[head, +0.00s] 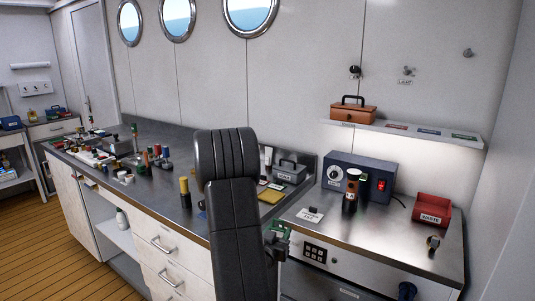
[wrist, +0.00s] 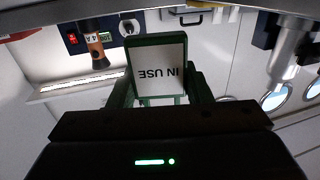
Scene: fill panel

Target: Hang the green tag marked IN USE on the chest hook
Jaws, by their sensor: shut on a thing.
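My gripper (head: 275,246) is at the end of my black arm, in front of the bench edge, left of the keypad. It is shut on the green tag (wrist: 158,65), a green frame around a white plate marked IN USE, upside down in the wrist view. In the head view, only a small green part of the tag (head: 278,228) shows. A keypad (head: 315,252) sits on the front below the right bench. A dark round part (head: 407,291) shows on that front farther right; I cannot tell whether it is the chest hook. The tag hangs on nothing visible.
A blue box with a red switch (head: 360,176), a red WASTE bin (head: 431,212) and a white label card (head: 310,214) stand on the right bench. A shelf (head: 400,130) holds a brown case (head: 353,110). The long bench on the left is cluttered with bottles.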

